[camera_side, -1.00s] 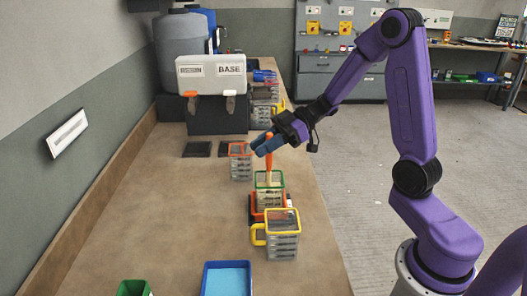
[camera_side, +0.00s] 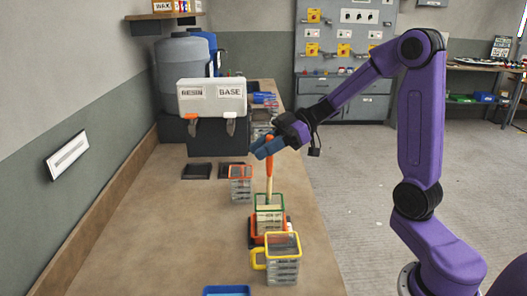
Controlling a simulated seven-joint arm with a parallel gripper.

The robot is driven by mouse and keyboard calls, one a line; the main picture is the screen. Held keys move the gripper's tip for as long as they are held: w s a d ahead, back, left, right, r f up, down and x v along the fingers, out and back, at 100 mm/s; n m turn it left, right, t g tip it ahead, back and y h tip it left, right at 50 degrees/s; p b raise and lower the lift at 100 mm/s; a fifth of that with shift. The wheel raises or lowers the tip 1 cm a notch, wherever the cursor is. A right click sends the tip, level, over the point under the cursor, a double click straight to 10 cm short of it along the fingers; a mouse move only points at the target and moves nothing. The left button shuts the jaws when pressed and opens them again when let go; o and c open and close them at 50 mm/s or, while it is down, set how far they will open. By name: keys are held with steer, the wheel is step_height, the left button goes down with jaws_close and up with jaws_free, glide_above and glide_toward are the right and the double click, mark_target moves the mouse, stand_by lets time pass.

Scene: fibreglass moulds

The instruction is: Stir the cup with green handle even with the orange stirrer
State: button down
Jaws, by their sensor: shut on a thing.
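The clear cup with a green rim (camera_side: 269,219) stands upright in the middle of the bench; I cannot make out a handle on it. The orange stirrer (camera_side: 269,165) stands upright over it, its pale lower shaft reaching down inside the rim. How deep its tip goes is hidden. My gripper (camera_side: 267,149), with blue fingers, is above the cup and shut on the stirrer's orange handle.
A yellow-handled cup (camera_side: 283,270) stands in front, close by. An orange-red-rimmed cup (camera_side: 241,187) stands behind left. A blue tray (camera_side: 227,291) is at the front edge of view. The RESIN/BASE dispenser (camera_side: 211,97) stands behind. The bench's left side is clear.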

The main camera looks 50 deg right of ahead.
stand_by(0.6)
step_height(320, 180, up, 5)
stand_by(0.6)
steer(key=shift+w, duration=0.1)
stand_by(0.7)
